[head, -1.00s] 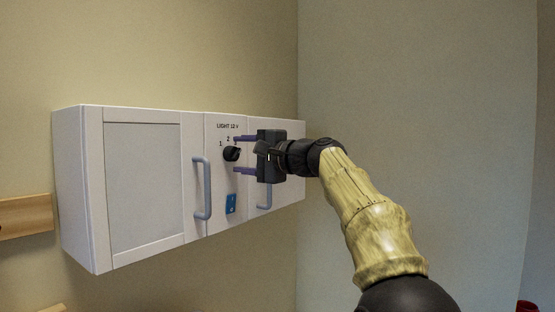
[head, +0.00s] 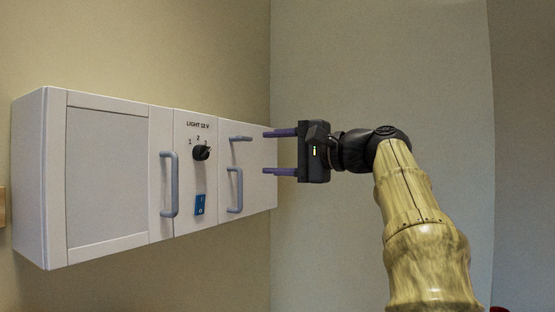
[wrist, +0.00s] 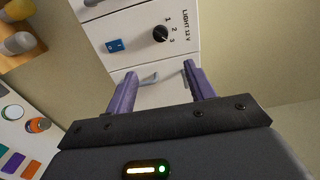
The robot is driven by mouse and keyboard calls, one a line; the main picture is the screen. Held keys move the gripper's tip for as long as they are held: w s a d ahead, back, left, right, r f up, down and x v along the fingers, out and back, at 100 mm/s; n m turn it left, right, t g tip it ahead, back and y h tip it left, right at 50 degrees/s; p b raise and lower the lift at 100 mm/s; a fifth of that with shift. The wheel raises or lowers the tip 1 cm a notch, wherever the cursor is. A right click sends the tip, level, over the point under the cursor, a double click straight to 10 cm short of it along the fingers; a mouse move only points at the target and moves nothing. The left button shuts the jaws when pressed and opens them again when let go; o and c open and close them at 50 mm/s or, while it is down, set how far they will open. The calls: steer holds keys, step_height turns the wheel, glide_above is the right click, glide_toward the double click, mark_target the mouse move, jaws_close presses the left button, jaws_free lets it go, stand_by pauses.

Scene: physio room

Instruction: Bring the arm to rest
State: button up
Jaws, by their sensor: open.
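My gripper (head: 281,152) is open and empty, its two purple fingers pointing left toward the right end of the white wall cabinet (head: 108,105). In the head view it stands to the right of the black rotary knob (head: 201,152) labelled LIGHT 12 V, apart from it. The knob's pointer is turned toward the 3. In the wrist view the knob (wrist: 160,33) lies beyond the fingers, with nothing between them and it. The purple fingers (wrist: 160,92) are spread wide.
A blue rocker switch (head: 199,205) sits below the knob. Grey handles (head: 168,184) stick out from the cabinet front. In the wrist view, a board with coloured pieces (wrist: 18,130) and wooden pegs (wrist: 20,42) show at left. The wall to the right is bare.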

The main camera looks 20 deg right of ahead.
steer(key=shift+s+r, duration=0.1)
steer(key=shift+s, duration=0.15)
steer(key=shift+d, duration=0.15)
